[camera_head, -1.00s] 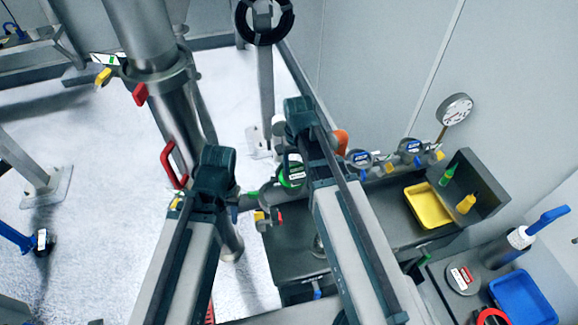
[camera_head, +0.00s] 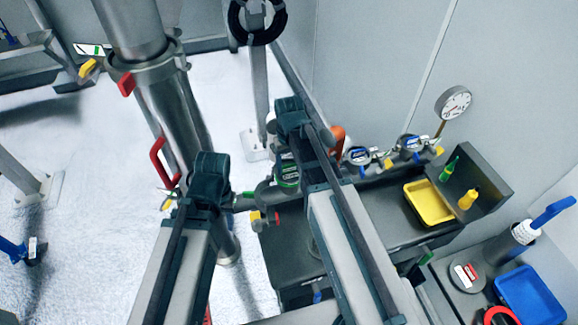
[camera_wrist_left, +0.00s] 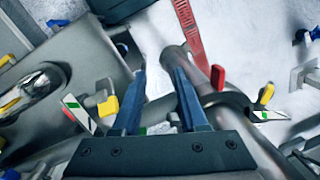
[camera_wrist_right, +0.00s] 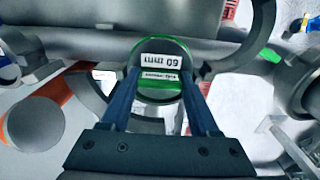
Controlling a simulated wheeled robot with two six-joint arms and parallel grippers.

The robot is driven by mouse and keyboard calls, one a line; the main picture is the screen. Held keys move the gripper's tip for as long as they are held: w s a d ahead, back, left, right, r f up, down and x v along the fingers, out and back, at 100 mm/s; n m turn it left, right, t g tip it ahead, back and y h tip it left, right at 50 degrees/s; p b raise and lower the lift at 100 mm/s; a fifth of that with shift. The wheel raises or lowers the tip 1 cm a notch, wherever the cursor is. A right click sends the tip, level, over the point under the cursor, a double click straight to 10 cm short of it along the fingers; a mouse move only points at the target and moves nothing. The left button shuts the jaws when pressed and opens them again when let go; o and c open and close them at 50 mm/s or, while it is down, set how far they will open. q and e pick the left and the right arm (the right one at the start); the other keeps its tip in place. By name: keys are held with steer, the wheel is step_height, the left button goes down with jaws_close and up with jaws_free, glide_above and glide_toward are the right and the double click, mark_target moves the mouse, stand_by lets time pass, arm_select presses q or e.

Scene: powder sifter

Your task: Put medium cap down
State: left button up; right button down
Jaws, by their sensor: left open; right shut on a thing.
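The medium cap (camera_wrist_right: 163,68) is a round dark disc with a green rim and a label that reads 60 mm. My right gripper (camera_wrist_right: 162,82) is shut on it, with a blue finger at each side. In the head view the cap (camera_head: 288,175) shows beside my right arm, over the far left end of the dark bench. Whether it touches anything below cannot be told. My left gripper (camera_wrist_left: 158,65) is open and empty, near the steel pipe; in the head view its fingers are mostly hidden behind its wrist.
The dark bench (camera_head: 365,232) holds a yellow tray (camera_head: 428,203), with green and yellow bottles beside it. Valves and an orange part (camera_head: 337,138) stand along its back edge. A blue tray (camera_head: 530,295) is at lower right. A large steel pipe (camera_head: 130,30) stands at left.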

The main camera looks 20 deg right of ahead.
mark_target(289, 165)
steer(key=shift+f, duration=0.4)
steer(key=shift+c, duration=0.6)
jaws_free()
steer(key=shift+r, duration=0.2)
step_height(289, 165, up, 13)
steer(key=p, duration=1.3)
steer(key=s+a+n+h, duration=0.1)
steer(key=s+a+n, duration=0.2)
steer(key=s+a, duration=0.7)
steer(key=s, duration=0.4)
steer(key=shift+s+a+f+b, duration=0.2)
steer(key=shift+a+b, duration=0.05)
steer(key=shift+b, duration=0.05)
steer(key=shift+s, duration=0.1)
